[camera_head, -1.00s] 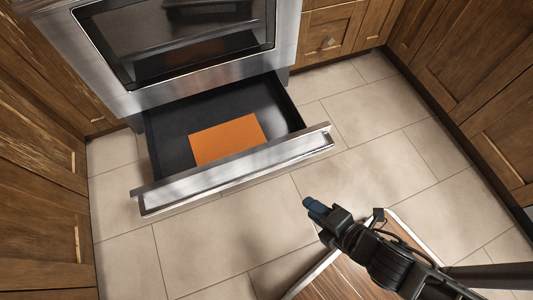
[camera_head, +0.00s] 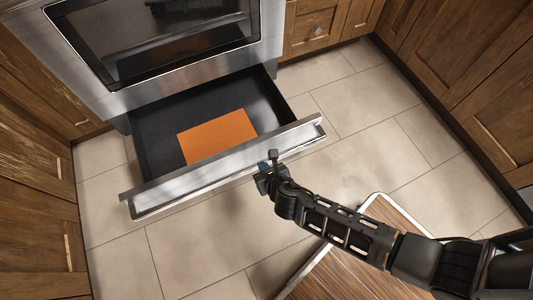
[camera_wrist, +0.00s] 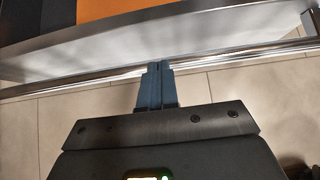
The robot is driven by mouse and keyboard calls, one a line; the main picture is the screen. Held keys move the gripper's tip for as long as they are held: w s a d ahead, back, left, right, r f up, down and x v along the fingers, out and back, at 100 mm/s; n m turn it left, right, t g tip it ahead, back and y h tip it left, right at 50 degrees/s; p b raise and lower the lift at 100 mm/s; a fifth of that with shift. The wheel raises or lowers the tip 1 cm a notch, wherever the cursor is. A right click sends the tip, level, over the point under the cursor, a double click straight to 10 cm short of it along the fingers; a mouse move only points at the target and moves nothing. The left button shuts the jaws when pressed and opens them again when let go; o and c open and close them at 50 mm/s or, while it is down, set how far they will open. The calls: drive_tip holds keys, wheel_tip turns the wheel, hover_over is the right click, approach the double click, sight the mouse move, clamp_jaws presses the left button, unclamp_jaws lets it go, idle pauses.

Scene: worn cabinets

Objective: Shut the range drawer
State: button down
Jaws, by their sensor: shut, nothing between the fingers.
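The range drawer (camera_head: 222,168) is pulled out below the steel oven (camera_head: 165,50). Its dark inside holds a flat orange sheet (camera_head: 215,136). My gripper (camera_head: 268,168) is at the drawer's front, right of its middle. In the wrist view, my gripper's blue fingers (camera_wrist: 157,82) are shut and empty. Their tips overlap the bar along the drawer front (camera_wrist: 90,80); I cannot tell whether they touch it.
Wooden cabinets stand at the left (camera_head: 35,150) and at the right (camera_head: 480,80). A wood-topped board with a pale rim (camera_head: 330,275) is under my arm. Tiled floor (camera_head: 350,110) is clear around the drawer.

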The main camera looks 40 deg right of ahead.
sight(251, 148)
drive_tip(key=b+x, duration=0.2)
drive_tip(key=x, duration=0.3)
drive_tip(key=shift+w+f, duration=0.1)
drive_tip(key=shift+f, duration=0.05)
drive_tip(key=shift+w+d+r, duration=0.1)
drive_tip(key=shift+w+d, duration=0.1)
drive_tip(key=shift+w, duration=0.35)
drive_tip(key=shift+w+d+r, duration=0.1)
drive_tip(key=shift+w+d, duration=0.05)
drive_tip(key=shift+w, duration=0.35)
drive_tip(key=shift+w+d+b, duration=0.2)
drive_tip(key=shift+w+b, duration=0.1)
drive_tip(key=shift+w, duration=0.25)
